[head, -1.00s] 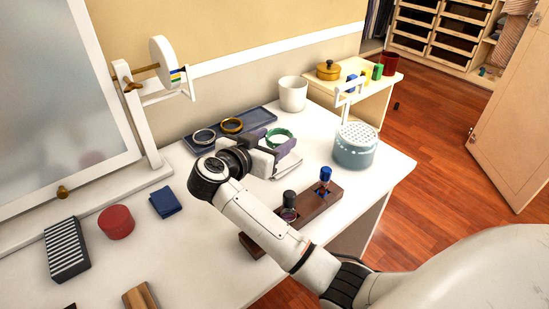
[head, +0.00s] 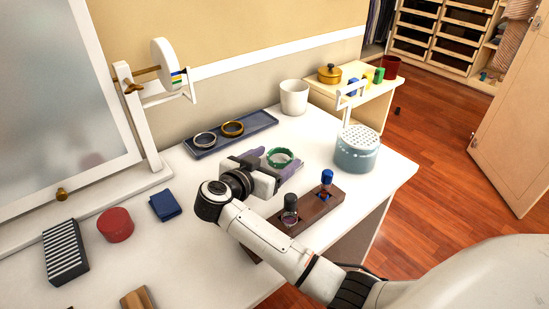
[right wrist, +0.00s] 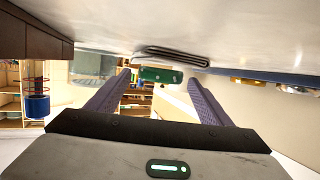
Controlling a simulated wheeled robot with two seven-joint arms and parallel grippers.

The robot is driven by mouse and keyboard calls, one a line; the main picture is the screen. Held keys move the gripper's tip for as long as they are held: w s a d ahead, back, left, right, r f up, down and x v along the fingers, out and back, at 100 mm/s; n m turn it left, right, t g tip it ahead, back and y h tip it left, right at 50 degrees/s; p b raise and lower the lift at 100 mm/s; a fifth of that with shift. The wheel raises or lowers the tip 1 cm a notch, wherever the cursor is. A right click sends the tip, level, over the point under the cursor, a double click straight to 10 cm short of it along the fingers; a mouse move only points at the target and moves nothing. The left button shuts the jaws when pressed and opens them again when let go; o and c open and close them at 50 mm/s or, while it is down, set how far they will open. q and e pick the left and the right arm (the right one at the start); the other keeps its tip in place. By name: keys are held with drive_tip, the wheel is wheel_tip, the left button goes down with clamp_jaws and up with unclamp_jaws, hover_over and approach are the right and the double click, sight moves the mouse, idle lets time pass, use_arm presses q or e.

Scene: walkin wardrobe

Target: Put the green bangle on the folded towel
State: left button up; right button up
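The green bangle (head: 280,158) lies between the two purple fingers of my right gripper (head: 273,162). In the right wrist view, the bangle (right wrist: 160,75) shows between the fingertips (right wrist: 159,77), with a narrow gap on each side, so the gripper looks open. A flat grey layered thing (right wrist: 172,57), which looks like the folded towel, lies on the tabletop there. The bangle appears to touch it. In the head view my gripper hides most of that spot. My left gripper is not in view.
A blue-grey tray (head: 260,121) with a silver and a gold bangle lies behind. A wooden holder (head: 320,208) with bottles is in front, and a perforated tin (head: 357,150) stands right. A white cup (head: 294,96), red round box (head: 115,225) and blue folded piece (head: 165,205) stand clear.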

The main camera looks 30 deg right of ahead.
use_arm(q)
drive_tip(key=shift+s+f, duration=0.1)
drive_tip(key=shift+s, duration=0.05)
use_arm(e)
drive_tip(key=shift+r, duration=0.15)
drive_tip(key=shift+a+r, duration=0.2)
drive_tip(key=shift+a, duration=0.1)
use_arm(q)
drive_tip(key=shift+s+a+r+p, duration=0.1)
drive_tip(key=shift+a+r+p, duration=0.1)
drive_tip(key=shift+p, duration=0.3)
use_arm(e)
drive_tip(key=v, duration=1.1)
drive_tip(key=shift+s+a+r, duration=0.1)
drive_tip(key=shift+s+a, duration=0.05)
drive_tip(key=shift+s, duration=0.05)
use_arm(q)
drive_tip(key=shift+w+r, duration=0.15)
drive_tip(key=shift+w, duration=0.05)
